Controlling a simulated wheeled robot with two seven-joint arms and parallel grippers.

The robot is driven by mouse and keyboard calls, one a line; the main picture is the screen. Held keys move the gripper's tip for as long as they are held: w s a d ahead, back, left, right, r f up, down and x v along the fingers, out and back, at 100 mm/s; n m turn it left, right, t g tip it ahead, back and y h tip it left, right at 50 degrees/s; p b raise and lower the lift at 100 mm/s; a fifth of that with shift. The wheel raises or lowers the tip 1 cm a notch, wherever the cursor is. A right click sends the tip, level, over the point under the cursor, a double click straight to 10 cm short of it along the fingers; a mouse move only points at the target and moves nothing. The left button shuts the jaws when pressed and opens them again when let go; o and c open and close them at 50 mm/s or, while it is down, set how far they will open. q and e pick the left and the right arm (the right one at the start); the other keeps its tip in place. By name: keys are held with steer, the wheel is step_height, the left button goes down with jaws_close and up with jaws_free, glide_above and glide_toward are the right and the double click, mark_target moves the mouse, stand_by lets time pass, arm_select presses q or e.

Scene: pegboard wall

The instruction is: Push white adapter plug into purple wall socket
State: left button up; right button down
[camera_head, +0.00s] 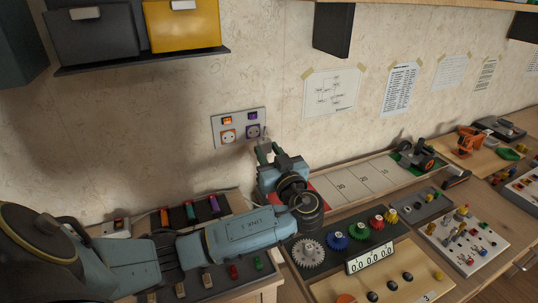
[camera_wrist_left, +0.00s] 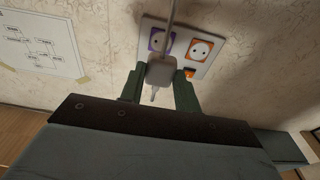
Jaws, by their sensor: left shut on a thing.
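The purple wall socket (camera_head: 252,132) is on a pale wall plate, to the right of an orange socket (camera_head: 228,136). My left gripper (camera_head: 266,148) is just below and right of the purple socket in the head view. In the wrist view its green fingers (camera_wrist_left: 159,84) are shut on the pale adapter plug (camera_wrist_left: 160,71). A thin cord runs up from the plug, across the purple socket (camera_wrist_left: 157,42), in that picture. A small thin pale part sticks out below it. The plug appears apart from the socket; the exact gap is unclear. My right gripper is not in view.
An orange switch (camera_head: 227,121) and a purple switch (camera_head: 252,115) sit above the sockets. Bins on a shelf (camera_head: 150,60) hang above left. A gear board with a counter (camera_head: 369,258) stands below right. The wall around the plate is bare.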

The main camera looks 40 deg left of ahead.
mark_target(266, 150)
arm_select(q)
steer(key=shift+w+a, duration=0.1)
steer(key=shift+a, duration=0.2)
steer(key=shift+x, duration=1.2)
steer(key=shift+b+x, duration=0.3)
steer(key=shift+x, duration=0.65)
steer(key=shift+w+a+f, duration=0.25)
steer(key=shift+w+a, duration=0.05)
steer(key=shift+a, duration=0.05)
